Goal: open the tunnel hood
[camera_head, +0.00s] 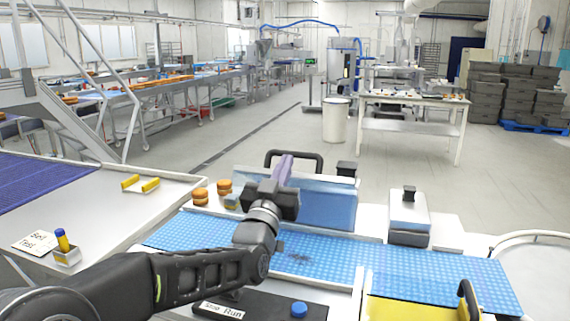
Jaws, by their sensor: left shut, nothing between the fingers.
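The tunnel hood, which I take to be the blue clear-sided box (328,203) with a black loop handle on its top edge, stands at the far side of the blue conveyor belt (190,232). My left gripper (284,162) is over the left part of the hood, its shut fingers pointing away and overlapping the handle in the picture. Nothing shows between the fingers. I cannot tell whether they touch the handle. The wrist hides part of the hood's front. My right gripper is out of view.
Round filled buns (200,196) sit left of the hood. A grey box unit (408,212) stands right of it. A yellow panel with a black handle (468,298) is at lower right. A blue button (299,310) is at the front. Yellow blocks (150,184) lie on the left table.

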